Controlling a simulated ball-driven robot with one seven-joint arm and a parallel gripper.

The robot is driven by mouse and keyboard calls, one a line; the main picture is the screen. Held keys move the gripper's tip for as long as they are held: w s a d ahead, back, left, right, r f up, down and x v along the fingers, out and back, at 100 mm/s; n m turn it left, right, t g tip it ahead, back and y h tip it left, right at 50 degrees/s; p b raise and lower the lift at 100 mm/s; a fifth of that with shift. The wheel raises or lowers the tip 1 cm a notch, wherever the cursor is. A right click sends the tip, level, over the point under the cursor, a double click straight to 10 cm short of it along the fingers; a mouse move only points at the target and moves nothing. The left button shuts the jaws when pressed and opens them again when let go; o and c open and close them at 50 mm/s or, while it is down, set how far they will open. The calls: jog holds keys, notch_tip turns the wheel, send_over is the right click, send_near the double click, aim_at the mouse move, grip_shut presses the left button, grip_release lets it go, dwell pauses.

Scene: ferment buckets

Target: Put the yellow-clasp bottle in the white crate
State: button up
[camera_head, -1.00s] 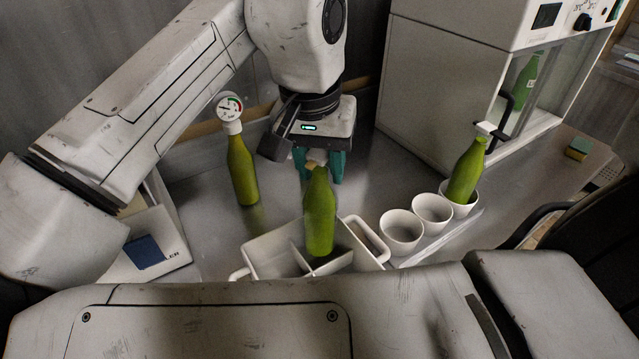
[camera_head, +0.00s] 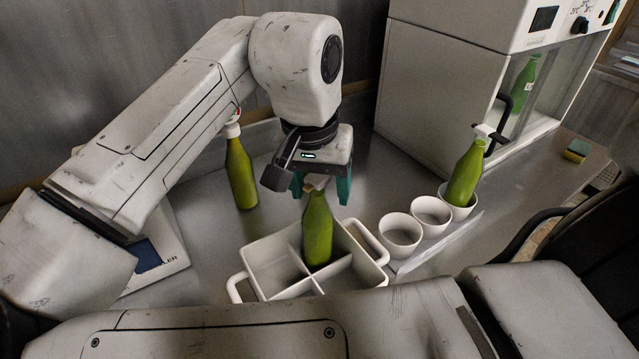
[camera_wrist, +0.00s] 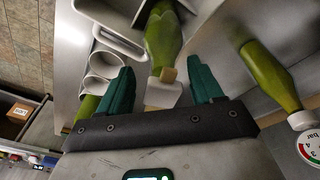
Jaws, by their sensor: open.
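The yellow-clasp bottle (camera_head: 318,232) is green with a white cap. It stands roughly upright in the white crate (camera_head: 238,288), seemingly in the back right compartment; its base is hidden. My gripper (camera_head: 320,187) is just above and behind it, pointing down, with its teal fingers apart on either side of the bottle's top. In the wrist view the bottle (camera_wrist: 163,42), with its yellow clasp (camera_wrist: 168,75) and white cap, lies between the open fingers (camera_wrist: 160,88), with gaps on both sides. The crate also shows in the wrist view (camera_wrist: 112,42).
A green bottle (camera_head: 240,172) stands left of my gripper; its gauge (camera_wrist: 308,148) shows in the wrist view. Another green bottle (camera_head: 465,178) leans in a white cup, beside two empty cups (camera_head: 400,232). A cabinet (camera_head: 440,95) stands back right, and a sponge (camera_head: 577,150) lies far right.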

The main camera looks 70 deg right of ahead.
notch_tip(320, 180, up, 12)
jog(key=a, duration=0.2)
jog(key=shift+w, duration=0.15)
